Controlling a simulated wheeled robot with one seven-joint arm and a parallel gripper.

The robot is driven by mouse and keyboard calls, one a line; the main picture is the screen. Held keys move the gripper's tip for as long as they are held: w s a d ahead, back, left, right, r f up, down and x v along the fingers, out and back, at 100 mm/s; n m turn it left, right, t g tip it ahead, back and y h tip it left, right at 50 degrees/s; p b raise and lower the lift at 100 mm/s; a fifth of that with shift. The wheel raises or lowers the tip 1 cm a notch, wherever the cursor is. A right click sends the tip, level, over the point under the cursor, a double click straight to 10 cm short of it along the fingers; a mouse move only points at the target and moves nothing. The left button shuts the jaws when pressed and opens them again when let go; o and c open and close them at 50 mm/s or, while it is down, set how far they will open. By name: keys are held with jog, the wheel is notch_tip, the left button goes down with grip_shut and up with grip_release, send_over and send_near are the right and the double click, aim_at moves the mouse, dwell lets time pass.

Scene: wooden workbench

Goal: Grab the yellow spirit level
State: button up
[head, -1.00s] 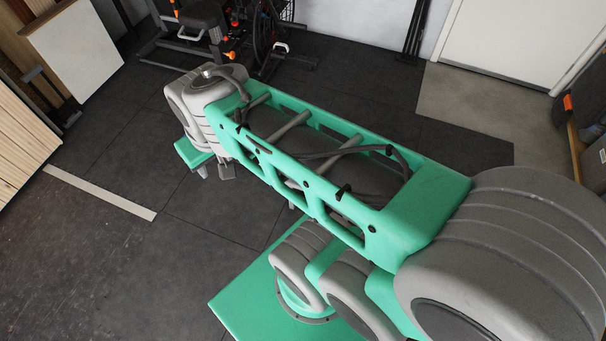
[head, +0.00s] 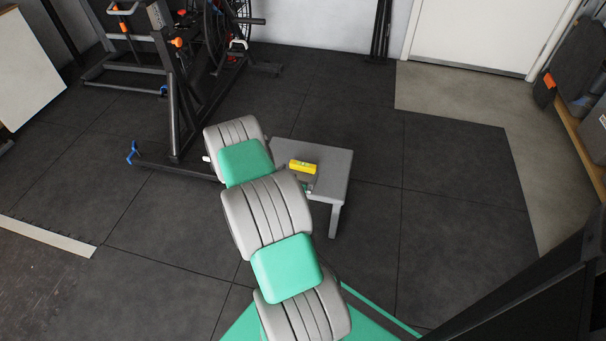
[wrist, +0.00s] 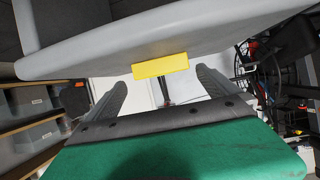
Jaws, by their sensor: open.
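The yellow spirit level (head: 303,167) lies on a small grey table (head: 335,168) in the head view, just right of my arm. The level (wrist: 160,66) shows there as a yellow block at the edge of the grey tabletop (wrist: 90,52). My gripper (wrist: 161,82) is open, with its two dark fingers spread to either side of the level's position in the picture. Nothing is between the fingers that I can see held. In the head view my arm hides most of the gripper.
Black exercise equipment (head: 175,100) stands behind and left of the table, close to my arm. A white door (head: 475,35) is at the back. Shelving with grey bins (head: 590,130) is at the right edge. The dark floor right of the table is clear.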

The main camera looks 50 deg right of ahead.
aim_at(302, 166)
jog(key=b+x, duration=0.2)
jog(key=x, duration=0.3)
jog(key=shift+w+d+f, duration=0.1)
jog(key=shift+w+d, duration=0.1)
jog(key=shift+d, duration=0.1)
jog(key=c, duration=1.1)
